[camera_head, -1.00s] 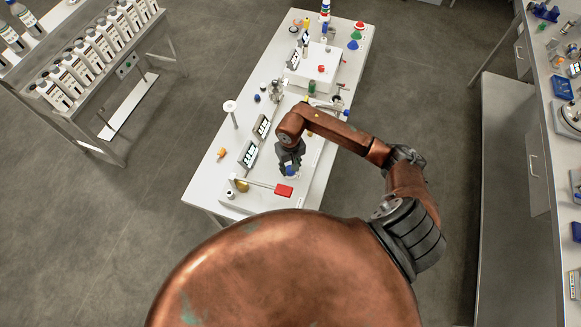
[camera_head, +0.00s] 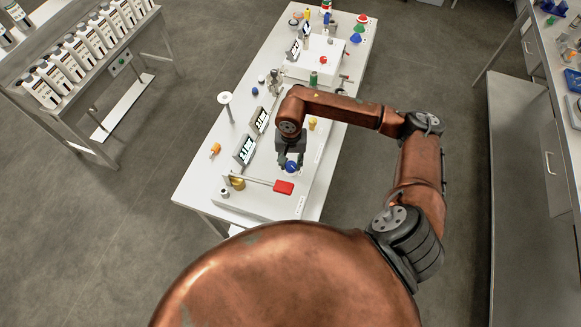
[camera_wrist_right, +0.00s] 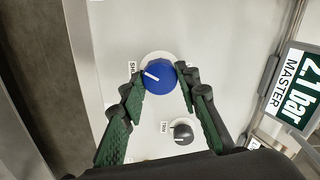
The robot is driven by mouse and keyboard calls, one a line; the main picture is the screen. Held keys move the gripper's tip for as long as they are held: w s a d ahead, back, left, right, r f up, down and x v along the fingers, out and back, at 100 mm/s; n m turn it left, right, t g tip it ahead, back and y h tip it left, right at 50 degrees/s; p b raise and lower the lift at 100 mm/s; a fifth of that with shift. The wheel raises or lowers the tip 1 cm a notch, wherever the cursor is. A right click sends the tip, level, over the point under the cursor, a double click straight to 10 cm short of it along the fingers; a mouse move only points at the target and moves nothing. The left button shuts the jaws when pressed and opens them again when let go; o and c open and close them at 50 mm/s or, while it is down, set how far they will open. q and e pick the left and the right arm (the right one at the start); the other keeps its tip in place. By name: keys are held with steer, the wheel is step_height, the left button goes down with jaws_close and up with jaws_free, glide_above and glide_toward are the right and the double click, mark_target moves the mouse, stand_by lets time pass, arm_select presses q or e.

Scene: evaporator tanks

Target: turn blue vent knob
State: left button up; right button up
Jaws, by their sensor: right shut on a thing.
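The blue vent knob (camera_wrist_right: 159,77) is round, with a white pointer line that points to the upper left of the disc's middle in the right wrist view. It sits on a white panel with a pale ring around it. In the head view the blue vent knob (camera_head: 292,169) shows between the fingers at the near end of the white table. My right gripper (camera_head: 291,164) reaches down over it, its green-padded fingers on either side, shut on the knob. My left gripper is not in view.
A small black knob (camera_wrist_right: 181,131) lies close to the blue one. A red-handled lever (camera_head: 283,187) is just in front of my right gripper. A display reading 2.1 bar (camera_wrist_right: 297,88) stands to the right in the wrist view. Grey floor surrounds the table.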

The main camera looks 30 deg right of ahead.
steer(key=m+b, duration=0.2)
steer(key=shift+f+m, duration=0.2)
steer(key=shift+m, duration=0.2)
steer(key=m+b, duration=0.3)
steer(key=shift+m, duration=0.3)
steer(key=m+b, duration=0.2)
steer(key=m, duration=0.1)
steer(key=shift+r+m, duration=0.1)
steer(key=shift+m, duration=0.2)
steer(key=m+b, duration=0.1)
steer(key=m, duration=0.2)
steer(key=shift+m, duration=0.4)
steer(key=m+b, duration=0.1)
steer(key=m, duration=0.2)
steer(key=shift+m+b, duration=0.3)
steer(key=m, duration=0.4)
steer(key=shift+r+m+b, duration=0.1)
steer(key=shift+m+b, duration=0.2)
steer(key=shift+b, duration=0.1)
steer(key=m, duration=0.4)
steer(key=shift+m, duration=2)
